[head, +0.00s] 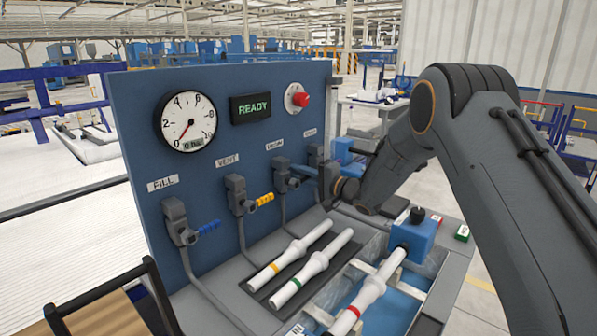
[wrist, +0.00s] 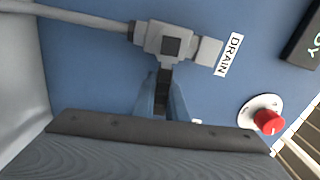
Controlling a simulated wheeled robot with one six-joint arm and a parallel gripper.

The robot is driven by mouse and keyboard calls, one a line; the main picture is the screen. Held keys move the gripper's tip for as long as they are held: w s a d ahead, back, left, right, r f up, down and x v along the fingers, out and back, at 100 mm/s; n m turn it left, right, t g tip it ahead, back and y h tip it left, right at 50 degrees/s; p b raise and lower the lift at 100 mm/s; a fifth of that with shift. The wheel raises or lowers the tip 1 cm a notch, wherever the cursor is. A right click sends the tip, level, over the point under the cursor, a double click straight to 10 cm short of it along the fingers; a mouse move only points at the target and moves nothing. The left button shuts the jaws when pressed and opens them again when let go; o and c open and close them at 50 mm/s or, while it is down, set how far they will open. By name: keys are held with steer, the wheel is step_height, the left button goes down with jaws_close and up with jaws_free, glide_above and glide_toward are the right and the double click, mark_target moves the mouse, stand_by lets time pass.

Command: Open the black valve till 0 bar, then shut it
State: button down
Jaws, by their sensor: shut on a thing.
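The black valve's body (wrist: 170,42) sits beside the DRAIN label on the blue panel in the wrist view. In the head view it is the third valve (head: 282,172) from the left. Its short black handle (wrist: 163,77) lies crosswise to its grey pipe, between my gripper's blue fingers (wrist: 162,98). My gripper (head: 304,172) is shut on this handle. The handle is mostly hidden in the head view. The round pressure gauge (head: 186,122) has its needle pointing lower left, and its small readout appears to say 0 bar.
A further valve (head: 315,155) is close on the right. A READY display (head: 251,108) and red button (head: 301,99) are above. White pipes (head: 305,252) lie below.

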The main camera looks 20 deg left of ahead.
steer(key=shift+f+m, duration=0.4)
steer(key=shift+m, duration=0.2)
steer(key=c, duration=1.8)
jaws_free()
steer(key=shift+s+d, duration=0.1)
steer(key=b+v, duration=0.1)
steer(key=v, duration=0.6)
steer(key=shift+s+d+b, duration=0.2)
steer(key=shift+d+b, duration=0.05)
steer(key=shift+b, duration=0.1)
